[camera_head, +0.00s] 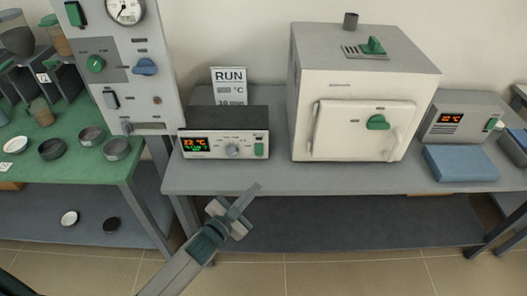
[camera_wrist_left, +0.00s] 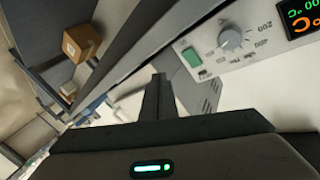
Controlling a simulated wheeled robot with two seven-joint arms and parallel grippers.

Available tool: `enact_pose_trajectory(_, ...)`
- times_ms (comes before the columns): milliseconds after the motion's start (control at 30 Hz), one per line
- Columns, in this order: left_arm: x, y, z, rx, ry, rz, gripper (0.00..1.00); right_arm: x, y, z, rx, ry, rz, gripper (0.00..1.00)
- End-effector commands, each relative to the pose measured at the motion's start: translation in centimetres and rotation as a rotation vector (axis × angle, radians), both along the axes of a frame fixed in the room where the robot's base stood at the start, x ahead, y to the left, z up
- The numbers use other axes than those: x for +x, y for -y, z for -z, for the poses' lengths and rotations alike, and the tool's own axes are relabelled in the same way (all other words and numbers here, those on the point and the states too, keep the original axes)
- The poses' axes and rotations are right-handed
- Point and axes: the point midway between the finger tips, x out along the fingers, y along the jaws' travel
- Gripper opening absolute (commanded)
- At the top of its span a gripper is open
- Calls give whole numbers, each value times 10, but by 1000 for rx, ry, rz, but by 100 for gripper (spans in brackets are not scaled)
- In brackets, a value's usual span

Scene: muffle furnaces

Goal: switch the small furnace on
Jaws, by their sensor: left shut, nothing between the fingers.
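A white furnace (camera_head: 360,110) with a closed door and green handles stands mid-table. To its left is a low control box (camera_head: 225,142) with a lit 22 °C display, a round dial (camera_head: 232,151) and a green rocker switch (camera_head: 259,150). The left wrist view shows the switch (camera_wrist_left: 191,57), dial (camera_wrist_left: 231,38) and display (camera_wrist_left: 302,15) close up. My left gripper (camera_head: 257,187) is shut and empty, below the box near the table's front edge. In the left wrist view its fingertips (camera_wrist_left: 159,78) appear just left of and below the switch, apparently apart from it. My right gripper is not seen.
A RUN sign (camera_head: 229,82) stands behind the box. A tall gauge panel (camera_head: 124,70) rises at left beside a green table (camera_head: 75,160) with several dishes. Another display unit (camera_head: 462,117) and a blue block (camera_head: 460,162) sit at right. The grey table front (camera_head: 330,180) is clear.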

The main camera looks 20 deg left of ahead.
Motion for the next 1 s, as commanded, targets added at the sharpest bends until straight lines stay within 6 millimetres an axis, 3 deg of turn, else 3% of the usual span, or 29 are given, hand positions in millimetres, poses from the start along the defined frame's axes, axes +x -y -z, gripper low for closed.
enact_pose_trajectory(133, 11, 6, -16, 17, 87, 53, 0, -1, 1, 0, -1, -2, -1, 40)
enact_pose_trajectory(300, 15, 8, -22, 24, 126, 77, 0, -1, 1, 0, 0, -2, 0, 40)
enact_pose_trajectory(1000, 24, 6, -20, 25, 129, 79, 0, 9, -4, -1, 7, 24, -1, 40)
